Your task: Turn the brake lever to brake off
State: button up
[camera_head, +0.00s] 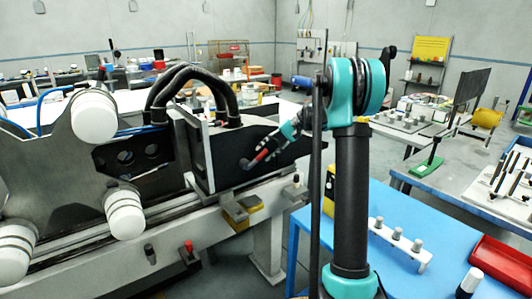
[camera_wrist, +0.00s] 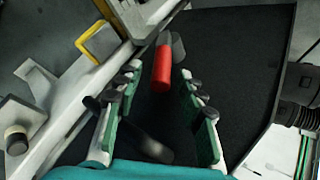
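The brake lever has a red grip (camera_wrist: 161,70) with a dark grey part at its far end in the wrist view. In the head view its red grip (camera_head: 261,156) stands out against the black side plate of the machine. My gripper (camera_wrist: 160,76) is open, with one green-padded finger on each side of the red grip. There are visible gaps between the grip and both fingers. In the head view my gripper (camera_head: 279,144) reaches in from the upper right, close to the lever. Any markings for brake on or off cannot be made out.
The black side plate (camera_head: 226,158) lies behind the lever, with thick dark hoses (camera_head: 190,78) above. White rollers (camera_head: 94,115) stand at left. A yellow-and-grey block (camera_head: 240,208) sits on the rail below. A blue table (camera_head: 425,245) with a pegged white bar is at right.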

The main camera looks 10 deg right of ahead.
jog(key=s+v, duration=0.1)
jog(key=v, duration=1)
jog(key=shift+w+d+r, duration=0.2)
jog(key=shift+w+d, duration=0.05)
jog(key=shift+w, duration=0.3)
